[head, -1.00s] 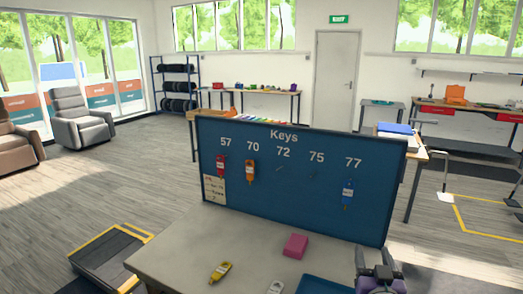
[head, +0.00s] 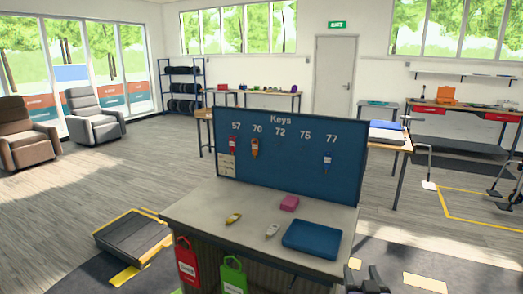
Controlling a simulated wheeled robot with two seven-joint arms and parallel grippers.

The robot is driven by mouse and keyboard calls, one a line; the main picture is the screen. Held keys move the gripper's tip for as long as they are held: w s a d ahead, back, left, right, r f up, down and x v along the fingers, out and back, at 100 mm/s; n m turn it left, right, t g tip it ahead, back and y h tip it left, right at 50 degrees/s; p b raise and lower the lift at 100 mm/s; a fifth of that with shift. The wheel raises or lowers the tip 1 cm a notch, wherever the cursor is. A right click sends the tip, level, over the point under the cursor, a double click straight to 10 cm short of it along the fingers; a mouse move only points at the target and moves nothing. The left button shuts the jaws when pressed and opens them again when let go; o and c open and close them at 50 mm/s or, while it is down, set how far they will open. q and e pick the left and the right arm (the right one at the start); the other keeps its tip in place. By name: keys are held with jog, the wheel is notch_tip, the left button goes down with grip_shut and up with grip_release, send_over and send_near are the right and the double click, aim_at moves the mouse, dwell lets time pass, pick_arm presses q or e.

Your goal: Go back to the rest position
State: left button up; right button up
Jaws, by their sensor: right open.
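My right gripper (head: 364,272) shows at the bottom edge, right of the table's front corner. It is open and I see nothing between its fingers. It is apart from the table and the board. My left gripper is out of view. The blue key board (head: 300,178) stands upright at the back of the grey table (head: 205,205). A red tag (head: 232,145) hangs under 57, an orange tag (head: 255,149) under 70, and a blue tag with a pale label (head: 327,163) under 77. The places under 72 and 75 show no tag.
On the table lie a yellow tag (head: 233,218), a pale grey tag (head: 272,230), a pink block (head: 289,203) and a blue tray (head: 312,239). A dark platform (head: 132,241) stands left. Open floor lies around.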

jog(key=s+a+f+g+y+p, duration=0.1)
jog(key=s+a+f+g, duration=0.15)
jog(key=f, duration=0.65)
jog(key=s+a+f+g+y, duration=0.1)
jog(key=a+f+g, duration=0.15)
jog(key=f, duration=0.65)
jog(key=s+a+f+g+y+p, duration=0.15)
jog(key=f+g, duration=0.25)
jog(key=f, duration=0.4)
pick_arm(q)
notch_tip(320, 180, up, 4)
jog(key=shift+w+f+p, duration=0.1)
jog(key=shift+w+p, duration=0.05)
jog(key=shift+p, duration=0.4)
pick_arm(e)
jog(key=s+a+f+g+y, duration=0.1)
jog(key=s+a+f+g, duration=0.1)
jog(key=s, duration=0.4)
jog(key=s+a+f+g+y, duration=0.1)
jog(key=s+a+f+g, duration=0.2)
jog(key=s+f, duration=0.4)
jog(key=s+a+f+m+g+y, duration=0.1)
jog(key=s+a+f+g, duration=0.1)
jog(key=s, duration=0.5)
notch_tip(320, 180, down, 3)
jog(key=shift+a+r+g, duration=0.2)
jog(key=shift+a+g, duration=0.2)
jog(key=shift+a, duration=0.45)
